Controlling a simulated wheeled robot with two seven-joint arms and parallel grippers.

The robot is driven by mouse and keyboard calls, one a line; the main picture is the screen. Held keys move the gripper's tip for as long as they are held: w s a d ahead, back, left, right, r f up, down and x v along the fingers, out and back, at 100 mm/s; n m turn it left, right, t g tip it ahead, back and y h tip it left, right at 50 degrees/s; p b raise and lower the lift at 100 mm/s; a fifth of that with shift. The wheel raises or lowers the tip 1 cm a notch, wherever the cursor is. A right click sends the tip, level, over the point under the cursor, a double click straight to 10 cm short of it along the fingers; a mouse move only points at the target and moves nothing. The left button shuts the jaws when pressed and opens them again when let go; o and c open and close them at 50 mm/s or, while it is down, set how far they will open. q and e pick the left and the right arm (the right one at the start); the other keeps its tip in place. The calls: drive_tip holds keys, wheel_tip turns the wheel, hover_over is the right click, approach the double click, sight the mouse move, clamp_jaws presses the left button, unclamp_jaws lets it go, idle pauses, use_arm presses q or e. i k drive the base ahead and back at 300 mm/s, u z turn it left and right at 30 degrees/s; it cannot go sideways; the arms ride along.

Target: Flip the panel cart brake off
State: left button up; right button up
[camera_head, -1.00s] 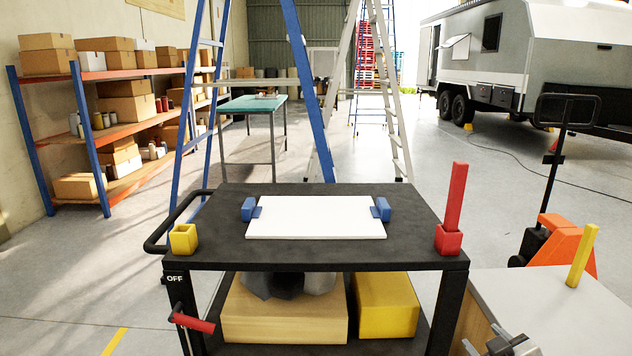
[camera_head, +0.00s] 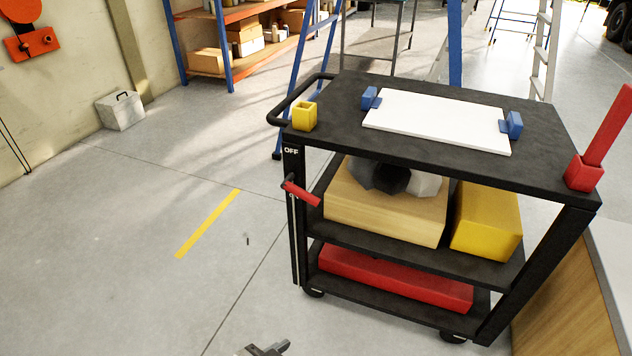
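The black panel cart (camera_head: 450,177) stands right of centre. Its brake lever has a red grip (camera_head: 302,193) on the near left leg, sloping down to the right. A white OFF label (camera_head: 291,151) is above the lever on that leg. A gripper tip, which I take for my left gripper (camera_head: 265,349), shows at the bottom edge. It is below and left of the lever, well apart from it. Most of it is cut off, and I cannot tell its opening. My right gripper is out of view.
On the cart top lie a white panel (camera_head: 438,120) between blue clamps, a yellow holder (camera_head: 304,115) and a red holder (camera_head: 584,173). Boxes fill the lower shelves. A wooden-sided bench (camera_head: 570,290) stands at the right. The floor left of the cart is open.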

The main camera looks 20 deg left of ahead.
sight(287, 184)
drive_tip(key=k, duration=0.65)
drive_tip(key=u, duration=0.65)
drive_tip(key=i, duration=1.3)
drive_tip(key=z, duration=0.6)
